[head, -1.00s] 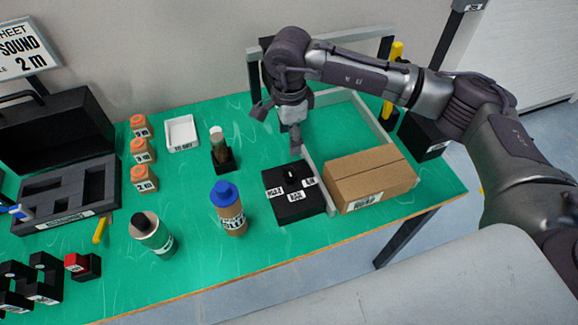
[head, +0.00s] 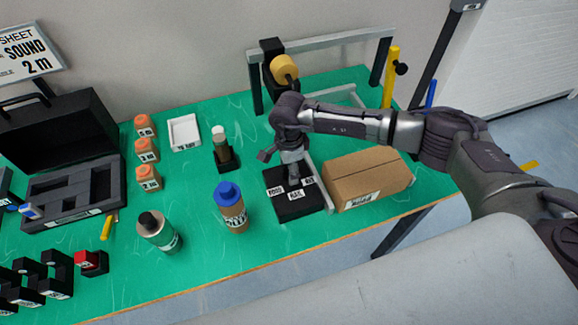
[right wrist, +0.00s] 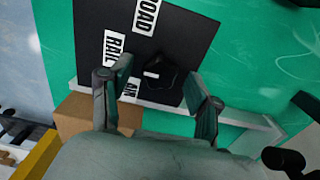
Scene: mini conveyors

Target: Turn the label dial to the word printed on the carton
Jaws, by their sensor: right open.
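The label dial is a black knob (right wrist: 162,80) with a small white mark on its left side in the right wrist view. It sits on a black plate (head: 292,212) with white labels; ROAD (right wrist: 146,17) and RAIL (right wrist: 114,50) are readable, and a third label is partly covered by a finger. My right gripper (right wrist: 160,78) is open above the plate, one finger on each side of the knob; contact is unclear. In the head view my gripper (head: 294,172) hides the knob. The brown carton (head: 368,172) stands right of the plate; its printed word is blurred. My left gripper is out of view.
A metal rail (head: 320,185) runs between plate and carton. A blue-capped bottle (head: 232,208) stands left of the plate, and a dark-based bottle (head: 222,150) behind it. A grey frame with a yellow roller (head: 285,68) stands behind. Green table top is free in front of the plate.

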